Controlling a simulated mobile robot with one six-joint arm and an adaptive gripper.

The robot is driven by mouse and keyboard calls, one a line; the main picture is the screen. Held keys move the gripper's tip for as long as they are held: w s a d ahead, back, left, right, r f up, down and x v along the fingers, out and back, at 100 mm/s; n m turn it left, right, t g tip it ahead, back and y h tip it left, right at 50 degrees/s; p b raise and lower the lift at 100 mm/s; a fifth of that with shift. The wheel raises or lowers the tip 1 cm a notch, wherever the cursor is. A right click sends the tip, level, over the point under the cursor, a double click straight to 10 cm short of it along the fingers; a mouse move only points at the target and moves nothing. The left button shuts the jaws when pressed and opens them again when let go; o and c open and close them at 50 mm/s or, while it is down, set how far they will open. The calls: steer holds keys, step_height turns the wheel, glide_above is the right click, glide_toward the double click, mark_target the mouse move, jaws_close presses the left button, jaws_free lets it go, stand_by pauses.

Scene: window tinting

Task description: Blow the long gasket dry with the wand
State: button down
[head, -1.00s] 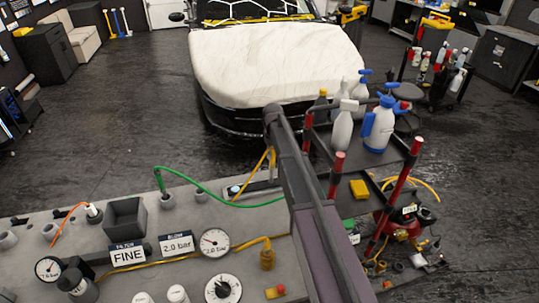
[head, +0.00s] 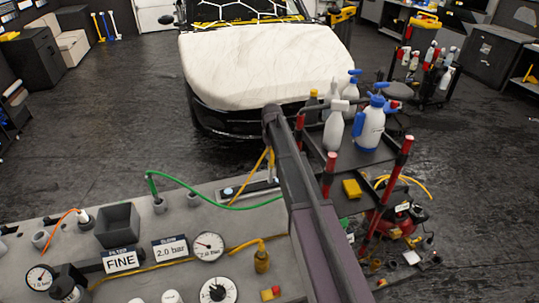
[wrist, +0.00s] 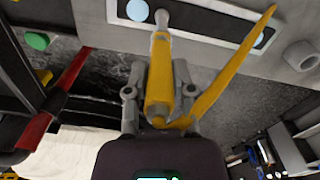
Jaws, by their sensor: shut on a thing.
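My gripper (wrist: 160,97) is shut on the yellow wand (wrist: 159,72), shown in the wrist view. The wand's pale narrow nozzle (wrist: 162,20) points up the picture toward the bench's side. A yellow hose (wrist: 232,67) bends away from the wand's lower end to the upper right. A long dark strip (wrist: 212,27) in a pale plate lies behind the nozzle, with round pale-blue discs on it; I cannot tell whether it is the long gasket, or whether the nozzle touches it. In the head view, my arm hides the gripper; a thin yellow piece (head: 259,165) shows beside it.
The grey bench (head: 200,203) carries a FINE sign (head: 121,261), a 2.0 bar sign (head: 170,250), gauges and a green hose (head: 190,184). A bottle trolley (head: 395,165) stands close right of my arm. A covered car (head: 265,65) stands behind. Dark floor is open at left.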

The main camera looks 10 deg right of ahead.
steer(key=shift+w+d, duration=0.1)
steer(key=shift+d, duration=1.1)
steer(key=shift+w+d, duration=0.2)
steer(key=shift+d, duration=1.45)
steer(key=shift+f, duration=0.1)
steer(key=shift+a, duration=0.1)
steer(key=a, duration=0.3)
steer(key=shift+s+a, duration=0.1)
steer(key=shift+s, duration=0.1)
steer(key=shift+a, duration=0.1)
